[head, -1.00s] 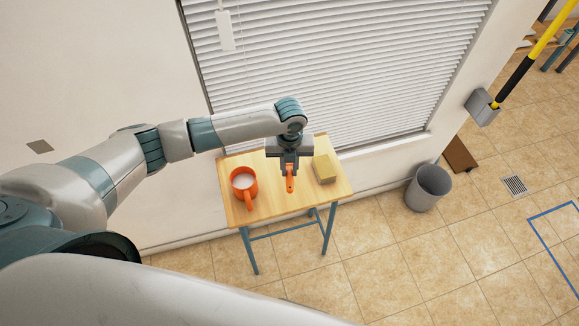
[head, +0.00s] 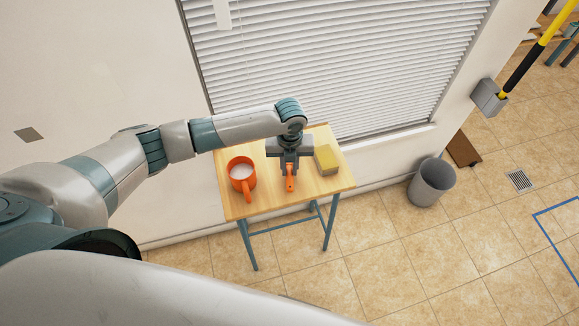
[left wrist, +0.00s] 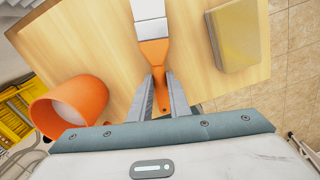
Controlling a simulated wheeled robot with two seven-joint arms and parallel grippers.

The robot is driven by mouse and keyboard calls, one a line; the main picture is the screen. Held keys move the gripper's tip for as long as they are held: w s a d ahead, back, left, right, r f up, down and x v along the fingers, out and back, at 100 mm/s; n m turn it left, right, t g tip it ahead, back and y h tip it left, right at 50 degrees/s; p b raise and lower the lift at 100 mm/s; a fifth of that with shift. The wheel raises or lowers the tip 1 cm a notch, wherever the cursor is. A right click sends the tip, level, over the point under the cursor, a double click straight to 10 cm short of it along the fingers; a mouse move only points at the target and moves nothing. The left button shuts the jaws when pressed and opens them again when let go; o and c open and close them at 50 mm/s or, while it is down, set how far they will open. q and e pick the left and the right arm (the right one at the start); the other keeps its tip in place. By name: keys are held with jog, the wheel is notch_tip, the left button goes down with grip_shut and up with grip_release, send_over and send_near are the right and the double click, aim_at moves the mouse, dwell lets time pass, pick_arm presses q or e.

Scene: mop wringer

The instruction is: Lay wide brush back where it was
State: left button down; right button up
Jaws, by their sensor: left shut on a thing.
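The wide brush has an orange handle (head: 290,182) and, in the left wrist view, a metal ferrule with pale bristles (left wrist: 149,16). My left gripper (head: 289,172) points down over the small wooden table (head: 255,206) and is shut on the brush's orange handle; its two fingers also show in the left wrist view (left wrist: 160,95). The brush lies between the orange mug and the yellow block, flat over the tabletop. I cannot tell whether it touches the wood. My right gripper is not in view.
An orange mug (head: 240,184) with whitish contents stands left of the gripper. A yellow sponge-like block (head: 326,158) lies close on its right. A window blind (head: 310,70) is behind the table. A grey bin (head: 431,184) stands on the floor to the right.

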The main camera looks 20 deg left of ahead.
aim_at(290, 171)
pick_arm(q)
jog(key=shift+f, duration=0.55)
dwell(0.5)
jog(key=c, duration=1.6)
grip_release()
jog(key=shift+r+b, duration=0.1)
jog(key=shift+b, duration=0.2)
jog(key=shift+r, duration=0.6)
notch_tip(290, 171, up, 16)
jog(key=b, duration=0.4)
jog(key=shift+b, duration=0.3)
jog(key=shift+d+f, duration=0.1)
